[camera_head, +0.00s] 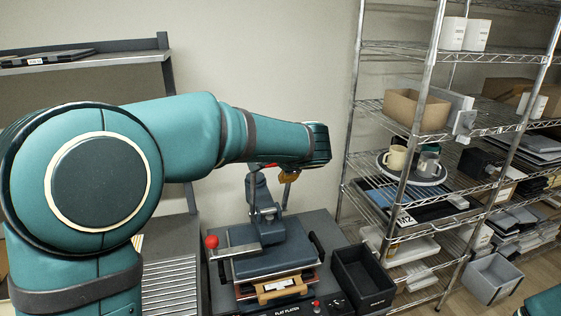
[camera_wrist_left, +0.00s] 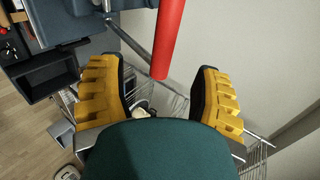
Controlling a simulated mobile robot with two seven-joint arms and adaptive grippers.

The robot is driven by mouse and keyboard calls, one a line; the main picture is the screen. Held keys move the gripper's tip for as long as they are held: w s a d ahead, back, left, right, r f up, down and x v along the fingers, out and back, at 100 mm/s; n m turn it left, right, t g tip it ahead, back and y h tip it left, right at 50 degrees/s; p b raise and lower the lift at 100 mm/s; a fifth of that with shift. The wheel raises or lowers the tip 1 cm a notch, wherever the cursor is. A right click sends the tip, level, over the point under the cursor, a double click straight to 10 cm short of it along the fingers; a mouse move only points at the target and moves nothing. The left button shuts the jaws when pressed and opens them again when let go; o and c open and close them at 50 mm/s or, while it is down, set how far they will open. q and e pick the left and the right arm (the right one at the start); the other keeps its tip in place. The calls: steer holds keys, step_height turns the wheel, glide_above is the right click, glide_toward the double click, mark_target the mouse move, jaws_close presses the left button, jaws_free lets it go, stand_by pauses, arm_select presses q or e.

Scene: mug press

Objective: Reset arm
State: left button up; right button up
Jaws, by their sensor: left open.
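My left arm reaches across the head view, and its gripper (camera_head: 288,176) is mostly hidden behind the wrist, with a yellow finger part showing above the press. In the left wrist view the two yellow fingers of the gripper (camera_wrist_left: 158,88) are spread wide. A red cylindrical grip (camera_wrist_left: 168,40) points down into the gap between them, with clear space on both sides. A small red part shows under my wrist in the head view. The flat platen press (camera_head: 275,262) stands below, with a red knob on its left. My right gripper is out of view.
A dark open bin (camera_head: 363,277) stands right of the press. A wire shelf (camera_head: 400,112) at the right holds a cardboard box (camera_head: 417,111), mugs on a round tray (camera_head: 383,165) and other goods. A grey shelf unit (camera_head: 90,62) stands at the left. Bare wall lies behind my arm.

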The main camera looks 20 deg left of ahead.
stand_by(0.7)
arm_select(q)
steer(key=s+d+f+n+g+h+b, duration=0.1)
steer(key=s+d+f+g+h, duration=0.15)
steer(key=f, duration=0.75)
steer(key=s+d+f+g+h+b, duration=0.1)
steer(key=s+d+f+h+b, duration=0.15)
steer(key=f, duration=0.85)
steer(key=s+d+f+n+g+h+b, duration=0.15)
steer(key=s+f, duration=0.25)
steer(key=f, duration=0.6)
steer(key=s+d+f+n+g+h+b, duration=0.1)
steer(key=s+f+n+h+b, duration=0.1)
steer(key=s+f+n, duration=0.3)
steer(key=s+d+f+n+g+h+b, duration=0.1)
steer(key=s+f+n, duration=0.4)
steer(key=s+f, duration=0.8)
step_height(320, 180, down, 4)
steer(key=shift+s+d+f+n+h+b, duration=0.1)
steer(key=shift+s+d+n+h+b, duration=0.25)
steer(key=shift+d+b, duration=0.4)
